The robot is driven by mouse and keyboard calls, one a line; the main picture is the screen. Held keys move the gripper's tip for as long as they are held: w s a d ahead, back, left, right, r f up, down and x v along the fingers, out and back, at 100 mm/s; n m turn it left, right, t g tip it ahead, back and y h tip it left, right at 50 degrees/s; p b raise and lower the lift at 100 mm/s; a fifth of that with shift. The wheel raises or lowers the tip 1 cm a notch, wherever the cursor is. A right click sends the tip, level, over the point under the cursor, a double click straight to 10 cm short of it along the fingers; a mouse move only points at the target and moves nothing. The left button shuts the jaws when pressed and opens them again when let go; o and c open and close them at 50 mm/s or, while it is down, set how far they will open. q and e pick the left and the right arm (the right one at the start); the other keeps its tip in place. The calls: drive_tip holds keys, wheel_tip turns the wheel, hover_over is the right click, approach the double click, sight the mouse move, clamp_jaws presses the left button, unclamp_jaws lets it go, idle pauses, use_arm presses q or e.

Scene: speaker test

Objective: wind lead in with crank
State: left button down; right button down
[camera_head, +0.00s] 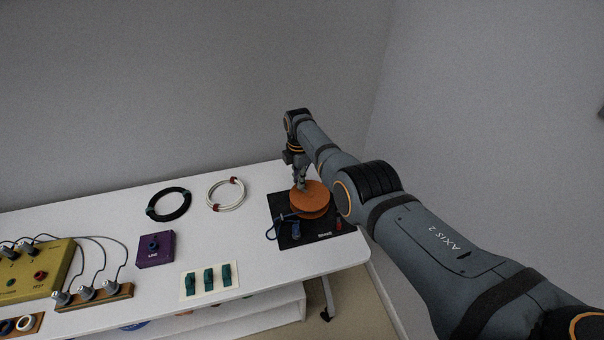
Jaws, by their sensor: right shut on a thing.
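An orange reel (311,205) stands on a black board (318,238) at the right end of the white table. A blue lead (276,225) runs out from the reel's left side and lies in a loop over the board's left edge. Its blue plug end (296,231) lies on the board. My right gripper (301,184) points down at the top of the reel and is shut on what seems to be the crank. The crank is small and mostly hidden by the fingers. My left gripper is not in view.
A black cable coil (169,204) and a white coil (226,194) lie left of the board. A purple box (156,249), a card with green pieces (209,280) and a yellow box (38,271) with leads stand farther left. White tabletop is bare between them.

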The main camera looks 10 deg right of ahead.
sight(298, 200)
drive_tip(key=n+p, duration=0.2)
drive_tip(key=s+a+n+p, duration=0.1)
drive_tip(key=shift+r+n, duration=0.25)
drive_tip(key=shift+n, duration=0.15)
drive_tip(key=n+p, duration=0.1)
drive_tip(key=s+n+p, duration=0.1)
drive_tip(key=n+p, duration=0.2)
drive_tip(key=shift+s+a+n, duration=0.3)
drive_tip(key=shift+s+a, duration=0.1)
drive_tip(key=n+p, duration=0.1)
drive_tip(key=s+n+p, duration=0.1)
drive_tip(key=n+p, duration=0.1)
drive_tip(key=n, duration=0.1)
drive_tip(key=shift+s+p, duration=0.25)
drive_tip(key=shift+p, duration=0.15)
drive_tip(key=shift+s+d+f+n+p, duration=0.1)
drive_tip(key=shift+s+n+p, duration=0.15)
drive_tip(key=shift+n+p, duration=0.3)
drive_tip(key=shift+s+f+n+p, duration=0.1)
drive_tip(key=shift+s+n+p, duration=0.15)
drive_tip(key=shift+n, duration=0.4)
drive_tip(key=c, duration=1.3)
unclamp_jaws()
